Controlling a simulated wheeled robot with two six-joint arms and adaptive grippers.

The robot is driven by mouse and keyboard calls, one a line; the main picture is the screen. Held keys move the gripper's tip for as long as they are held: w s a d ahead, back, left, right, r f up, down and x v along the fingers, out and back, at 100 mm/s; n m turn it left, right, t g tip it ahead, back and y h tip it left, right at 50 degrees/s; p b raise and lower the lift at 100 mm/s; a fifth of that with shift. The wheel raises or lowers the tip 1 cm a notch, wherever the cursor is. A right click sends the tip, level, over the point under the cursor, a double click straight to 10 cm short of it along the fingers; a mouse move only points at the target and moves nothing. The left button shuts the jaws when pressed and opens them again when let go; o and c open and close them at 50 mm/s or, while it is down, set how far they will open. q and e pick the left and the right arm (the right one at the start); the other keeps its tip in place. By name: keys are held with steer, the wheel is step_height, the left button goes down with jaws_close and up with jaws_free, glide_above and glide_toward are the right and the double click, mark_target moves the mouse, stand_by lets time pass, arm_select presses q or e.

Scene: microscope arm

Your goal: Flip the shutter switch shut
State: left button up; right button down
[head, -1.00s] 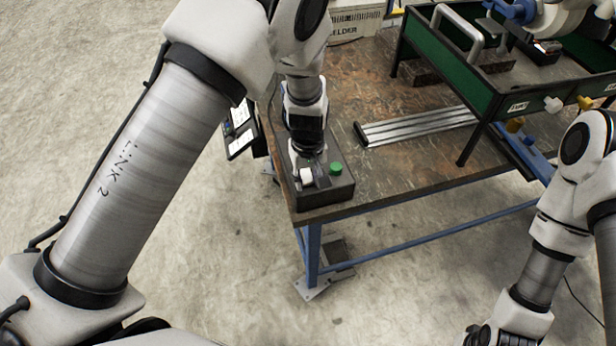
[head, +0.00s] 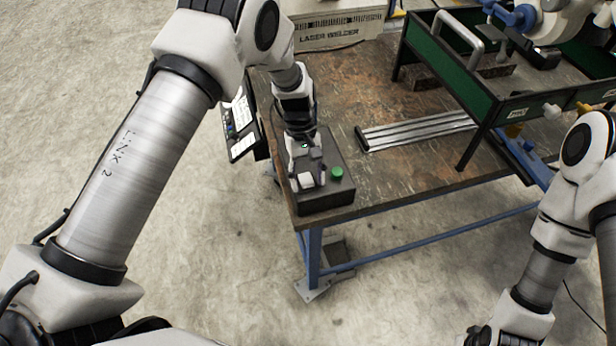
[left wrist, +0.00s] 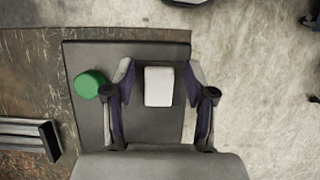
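The white switch (head: 305,181) stands on the dark control box (head: 338,192) at the near left corner of the table, beside a green round button (head: 337,172). My left gripper (head: 307,168) is over the box at the switch. In the left wrist view the switch (left wrist: 158,86) lies between the two spread fingers of my left gripper (left wrist: 160,78), with a gap on each side, and the green button (left wrist: 90,84) is outside the left finger. My right arm is at the lower right of the head view; its end is cut off by the frame edge.
A ribbed metal rail (head: 415,130) lies on the brown worktop (head: 360,85). A green-walled tray frame (head: 440,62) stands to the right. A box marked laser welder (head: 330,32) is at the back. A panel (head: 241,130) hangs at the table's left edge.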

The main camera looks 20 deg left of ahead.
arm_select(q)
steer(key=shift+w, duration=0.1)
steer(key=shift+r, duration=0.1)
steer(key=shift+w+r, duration=0.1)
steer(key=shift+r, duration=0.2)
steer(key=v, duration=1.1)
steer(key=shift+a, duration=0.15)
